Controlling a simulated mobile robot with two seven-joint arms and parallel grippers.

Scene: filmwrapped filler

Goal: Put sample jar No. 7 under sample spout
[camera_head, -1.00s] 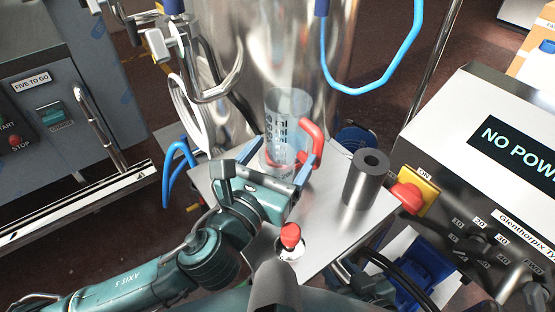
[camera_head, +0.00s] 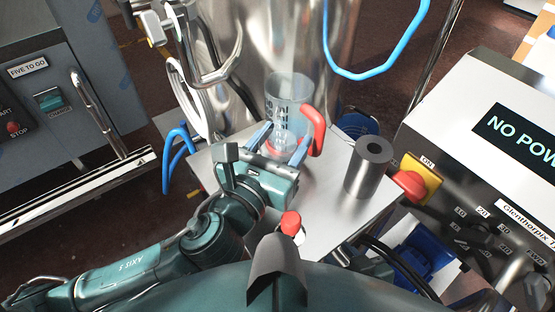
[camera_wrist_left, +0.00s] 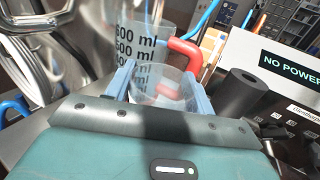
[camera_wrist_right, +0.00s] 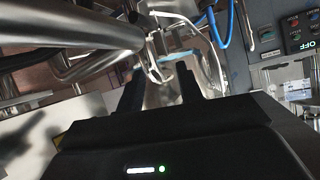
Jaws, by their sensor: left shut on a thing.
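A small clear jar (camera_wrist_left: 160,84) shows between my left fingers in the left wrist view; no number is readable on it. My left gripper (camera_head: 280,143) is shut on it, low over the metal shelf (camera_head: 318,205), with one blue finger on each side. A tall clear measuring beaker (camera_head: 290,92) with black volume marks and a red handle (camera_head: 316,130) stands just behind the jar and overlaps it in view. No spout can be made out clearly. My right gripper (camera_wrist_right: 160,82) shows only in the right wrist view, its dark fingers apart with nothing seen between them.
A dark grey hollow cylinder (camera_head: 369,170) stands right of the beaker. A red knob on a yellow plate (camera_head: 416,180) and the NO POWER machine (camera_head: 470,150) are farther right. A shiny steel vessel (camera_head: 265,45) rises behind. A red-topped item (camera_head: 291,223) shows at the front.

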